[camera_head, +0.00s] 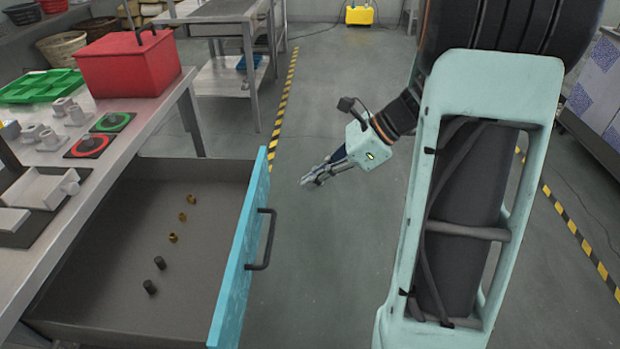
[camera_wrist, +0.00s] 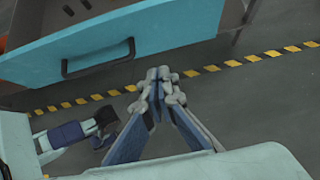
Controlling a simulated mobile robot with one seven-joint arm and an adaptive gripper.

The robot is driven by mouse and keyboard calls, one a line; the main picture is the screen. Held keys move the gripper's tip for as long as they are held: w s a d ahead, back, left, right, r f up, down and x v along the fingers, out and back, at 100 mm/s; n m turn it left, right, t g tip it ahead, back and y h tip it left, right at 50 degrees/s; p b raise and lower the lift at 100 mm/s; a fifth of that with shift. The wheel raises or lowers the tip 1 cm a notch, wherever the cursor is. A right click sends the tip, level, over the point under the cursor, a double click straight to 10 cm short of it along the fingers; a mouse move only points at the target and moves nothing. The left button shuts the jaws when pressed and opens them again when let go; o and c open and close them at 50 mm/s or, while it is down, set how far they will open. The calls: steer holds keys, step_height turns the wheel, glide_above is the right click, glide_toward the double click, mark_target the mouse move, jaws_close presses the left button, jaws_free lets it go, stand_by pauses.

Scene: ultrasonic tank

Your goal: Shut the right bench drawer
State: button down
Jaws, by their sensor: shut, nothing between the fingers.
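The bench drawer (camera_head: 130,290) is pulled well out from under the workbench, with a blue front (camera_head: 242,250) and a dark bar handle (camera_head: 265,240). Inside lie several small brass and dark parts (camera_head: 172,237). My gripper (camera_head: 308,182) is out over the floor to the right of the drawer front, apart from it and empty, with its fingers together. In the wrist view, the blue drawer front (camera_wrist: 185,25) and handle (camera_wrist: 100,62) are at the upper left, beyond the closed fingertips (camera_wrist: 160,75).
The workbench (camera_head: 140,112) holds a red box (camera_head: 125,68), a green tray (camera_head: 40,86), grey fittings and round red and green pads. A metal table (camera_head: 215,12) stands behind. Yellow-black tape (camera_head: 285,95) marks the floor. The floor just right of the drawer is clear.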

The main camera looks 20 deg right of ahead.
mark_target(261, 199)
steer(key=x, duration=0.3)
steer(key=a+r+b+x, duration=0.1)
steer(key=x, duration=0.2)
steer(key=b+x, duration=0.1)
steer(key=x, duration=0.2)
steer(key=shift+w+a+r, duration=0.15)
steer(key=shift+w+r, duration=0.05)
steer(key=shift+w, duration=0.05)
steer(key=shift+w+a, duration=0.2)
steer(key=shift+a, duration=0.3)
steer(key=shift+r, duration=0.1)
steer(key=shift+w+a, duration=0.15)
steer(key=shift+a, duration=0.4)
steer(key=w+a+p, duration=0.3)
steer(key=a, duration=0.7)
steer(key=w+a+p, duration=0.3)
steer(key=w+a, duration=0.1)
steer(key=a, duration=0.6)
steer(key=w+a+p, duration=0.3)
steer(key=w+a, duration=0.1)
steer(key=a, duration=0.6)
steer(key=shift+a+r, duration=0.1)
steer(key=shift+a, duration=0.05)
steer(key=shift+a+r, duration=0.1)
